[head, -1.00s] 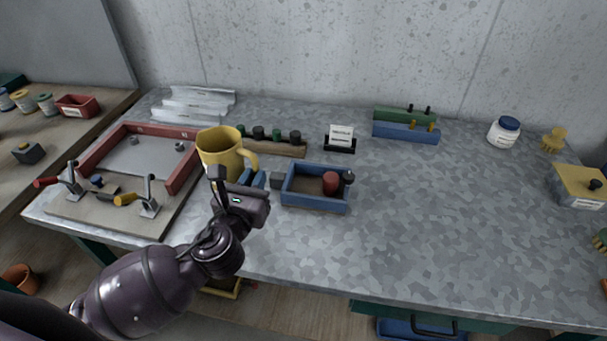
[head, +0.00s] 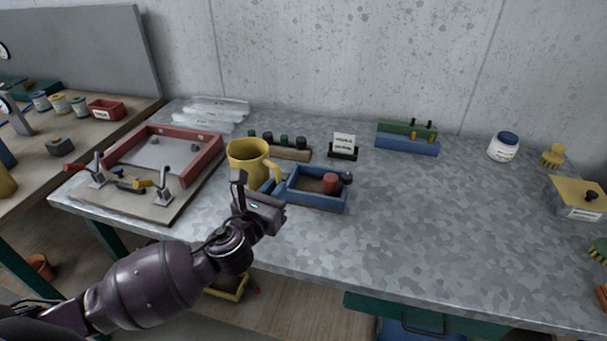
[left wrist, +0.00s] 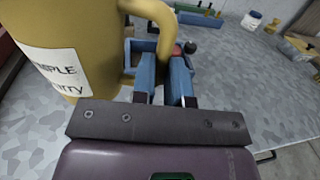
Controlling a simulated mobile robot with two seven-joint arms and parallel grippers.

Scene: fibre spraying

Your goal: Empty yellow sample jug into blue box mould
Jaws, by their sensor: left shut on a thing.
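The yellow sample jug (head: 248,160) looks about upright at the left of the blue box mould. Its white label shows in the left wrist view, on the jug's side (left wrist: 65,65). My left gripper (head: 272,186) is shut on the jug's handle; in the left wrist view the handle passes between the two blue fingers (left wrist: 163,78). I cannot tell whether the jug's base touches the bench. The blue box mould (head: 312,204) is a low open box with a brownish floor and a red cylinder at its right end. The jug's contents are hidden. My right gripper is out of view.
A red frame (head: 212,160) with toggle clamps lies on a board at the left. A rack of dark-capped pegs (head: 290,154) and a small sign (head: 343,147) stand behind the mould. A blue block (head: 407,146) is farther back. The bench right of the mould is clear.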

